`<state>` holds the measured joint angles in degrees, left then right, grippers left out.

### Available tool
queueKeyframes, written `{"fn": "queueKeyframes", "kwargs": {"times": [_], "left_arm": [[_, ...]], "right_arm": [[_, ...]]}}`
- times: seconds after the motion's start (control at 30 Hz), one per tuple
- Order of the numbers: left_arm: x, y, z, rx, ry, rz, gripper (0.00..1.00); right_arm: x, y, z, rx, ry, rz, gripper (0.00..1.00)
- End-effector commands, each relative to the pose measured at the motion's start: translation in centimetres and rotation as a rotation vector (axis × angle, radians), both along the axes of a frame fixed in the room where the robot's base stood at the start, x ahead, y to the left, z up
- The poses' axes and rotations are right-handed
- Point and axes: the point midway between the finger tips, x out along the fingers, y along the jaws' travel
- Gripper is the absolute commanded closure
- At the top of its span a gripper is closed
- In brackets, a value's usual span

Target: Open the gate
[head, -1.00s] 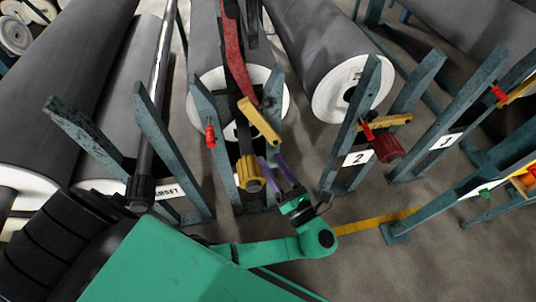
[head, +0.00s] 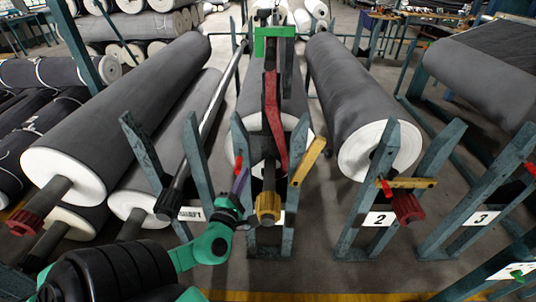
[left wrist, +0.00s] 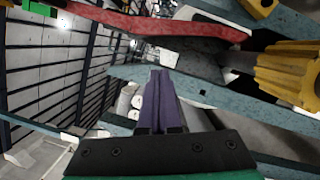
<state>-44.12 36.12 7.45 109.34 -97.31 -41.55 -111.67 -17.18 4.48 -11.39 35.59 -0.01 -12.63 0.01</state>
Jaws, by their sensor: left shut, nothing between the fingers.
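The yellow gate bar (head: 308,160) at the middle stand tilts up and out to the right, its lower end at the right post (head: 297,175). It no longer spans the gap between that post and the left post (head: 241,145). My left gripper (head: 240,183) is shut and empty, its purple fingers in front of the left post, left of the yellow shaft end (head: 268,207). In the left wrist view the shut fingers (left wrist: 160,100) point at a blue-green post, with the yellow shaft end (left wrist: 290,72) to the right. My right gripper is not in view.
A long red bar (head: 272,120) hangs above the middle roll. The stand labelled 2 (head: 378,219) has its yellow bar (head: 412,183) lying across, beside a red shaft end (head: 407,207). Grey rolls (head: 125,105) lie at the left. Floor shows between the stands.

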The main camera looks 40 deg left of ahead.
Motion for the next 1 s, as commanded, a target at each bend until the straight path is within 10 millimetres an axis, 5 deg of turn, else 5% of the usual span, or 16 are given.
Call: {"fn": "queueKeyframes", "kwargs": {"times": [0.5,0.73,1.0], "left_arm": [[9.0,4.1,1.0,-0.002,-0.004,0.005,1.0],[10.9,1.5,2.4,-0.006,-0.002,0.004,1.0],[11.1,1.1,2.4,-0.004,-0.001,0.005,1.0]], "right_arm": [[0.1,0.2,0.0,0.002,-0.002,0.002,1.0],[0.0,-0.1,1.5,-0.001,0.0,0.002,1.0],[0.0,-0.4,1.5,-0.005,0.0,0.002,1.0]]}}
